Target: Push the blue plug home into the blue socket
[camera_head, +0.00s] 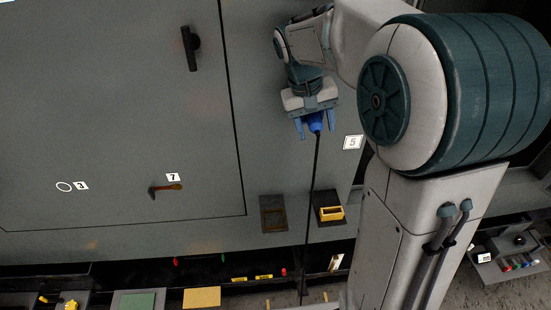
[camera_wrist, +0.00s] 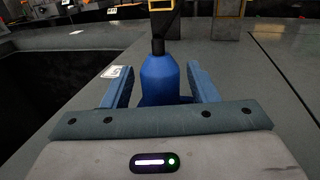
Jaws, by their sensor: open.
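The blue plug (camera_head: 316,122) is at the grey enclosure's face, with a black cable (camera_head: 312,190) running down from it. It also shows in the wrist view (camera_wrist: 162,80), its narrow cable end pointing away from the camera. My gripper (camera_head: 316,131) is open, with one blue finger on each side of the plug. In the wrist view a gap shows between the plug and each finger. A darker blue part shows low around the plug's base; I cannot tell whether it is the blue socket. How deep the plug sits is hidden by my gripper.
A label "5" (camera_head: 352,142) is right of my gripper. A dark box with a yellow frame (camera_head: 331,213) and a brown-framed recess (camera_head: 273,214) sit lower on the enclosure. A door with a black handle (camera_head: 190,48) is at left. The panel around the plug is clear.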

